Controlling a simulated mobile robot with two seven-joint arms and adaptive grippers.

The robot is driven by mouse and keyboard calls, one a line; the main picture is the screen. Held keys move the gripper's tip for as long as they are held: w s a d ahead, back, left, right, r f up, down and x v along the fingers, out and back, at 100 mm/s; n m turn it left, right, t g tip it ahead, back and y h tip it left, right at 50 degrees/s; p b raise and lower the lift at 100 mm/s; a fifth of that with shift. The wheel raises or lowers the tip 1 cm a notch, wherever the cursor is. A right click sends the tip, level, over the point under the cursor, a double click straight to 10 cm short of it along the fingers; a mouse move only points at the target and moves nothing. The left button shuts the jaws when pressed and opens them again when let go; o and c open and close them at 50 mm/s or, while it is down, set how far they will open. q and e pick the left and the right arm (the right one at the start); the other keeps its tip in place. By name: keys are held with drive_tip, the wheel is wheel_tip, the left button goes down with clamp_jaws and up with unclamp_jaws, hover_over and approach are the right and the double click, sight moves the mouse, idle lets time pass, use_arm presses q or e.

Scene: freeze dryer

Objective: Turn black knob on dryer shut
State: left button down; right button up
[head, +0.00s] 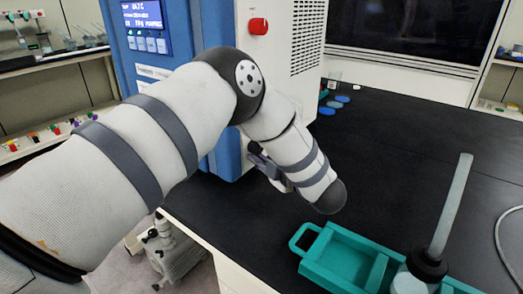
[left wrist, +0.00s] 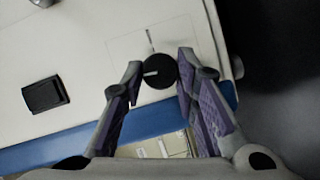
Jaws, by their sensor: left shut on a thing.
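The black knob (left wrist: 161,72) is round, with a white line pointing left, and sits on the dryer's pale panel (left wrist: 85,45) in the left wrist view. A thin mark is on the panel just above it. My left gripper (left wrist: 159,68) is shut on the knob, one finger on each side. In the head view the blue and white dryer (head: 222,150) stands at the bench edge. My left gripper (head: 260,160) is mostly hidden there by my arm, against the dryer's side, and the knob is hidden. My right gripper is not in view.
A black rocker switch (left wrist: 46,94) is left of the knob. A red knob (head: 258,26) and a lit display (head: 142,15) are higher on the dryer. A teal tray (head: 340,258) and a tall grey rod-like item (head: 452,205) stand on the black bench (head: 400,140), whose middle is clear.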

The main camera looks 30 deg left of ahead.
use_arm(q)
drive_tip(key=shift+f+n+t, duration=0.1)
drive_tip(key=shift+n+t, duration=0.2)
drive_tip(key=shift+n, duration=0.1)
idle(0.4)
drive_tip(key=c, duration=1.2)
unclamp_jaws()
drive_tip(key=shift+c, duration=0.2)
drive_tip(key=f+v, duration=0.1)
drive_tip(key=v, duration=1.1)
drive_tip(key=shift+r, duration=0.4)
